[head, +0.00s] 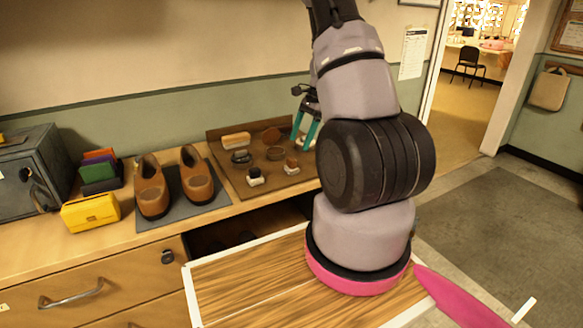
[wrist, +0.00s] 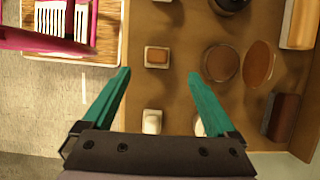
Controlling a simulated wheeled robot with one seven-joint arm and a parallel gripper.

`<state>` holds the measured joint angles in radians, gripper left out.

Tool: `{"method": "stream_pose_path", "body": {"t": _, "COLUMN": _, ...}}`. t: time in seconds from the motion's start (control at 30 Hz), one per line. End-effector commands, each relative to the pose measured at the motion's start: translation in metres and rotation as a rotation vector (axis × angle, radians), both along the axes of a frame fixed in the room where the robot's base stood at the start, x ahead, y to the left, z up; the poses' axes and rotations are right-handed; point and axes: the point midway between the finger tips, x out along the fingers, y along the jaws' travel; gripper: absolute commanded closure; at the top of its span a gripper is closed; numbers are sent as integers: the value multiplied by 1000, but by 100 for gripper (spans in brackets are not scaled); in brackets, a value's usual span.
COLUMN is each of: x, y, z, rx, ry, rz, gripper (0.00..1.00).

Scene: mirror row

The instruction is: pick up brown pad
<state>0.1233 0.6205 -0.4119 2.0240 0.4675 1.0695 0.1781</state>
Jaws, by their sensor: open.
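The brown pad (head: 291,166), a small block with a brown top and pale base, stands at the near right part of the brown tray (head: 230,182). In the wrist view the brown pad (wrist: 157,55) lies just beyond the fingertips, roughly centred between them. My gripper (head: 302,142) is open with teal fingers, over the right side of the tray. It also shows in the wrist view (wrist: 160,72), with nothing between the fingers' tips.
A round tin (wrist: 220,62) and an oval brown piece (wrist: 258,62) lie beside the right finger. Pale items (wrist: 152,120) sit lower, between the fingers. A dark-topped pad (head: 255,176) is nearby. Brown shoes (head: 151,190) and a yellow box (head: 91,212) stand left. A drawer is open below.

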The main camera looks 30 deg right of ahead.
Motion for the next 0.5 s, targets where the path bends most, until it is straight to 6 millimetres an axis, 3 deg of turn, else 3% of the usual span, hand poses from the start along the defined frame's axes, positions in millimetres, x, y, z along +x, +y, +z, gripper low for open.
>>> {"method": "stream_pose_path", "body": {"t": 0.13, "x": -2, "y": 10, "z": -23, "rx": 0, "ry": 4, "rz": 2, "gripper": 7}}
{"method": "stream_pose_path", "body": {"t": 0.5, "x": -6, "y": 27, "z": -58, "rx": 1, "ry": 4, "rz": 4, "gripper": 7}}
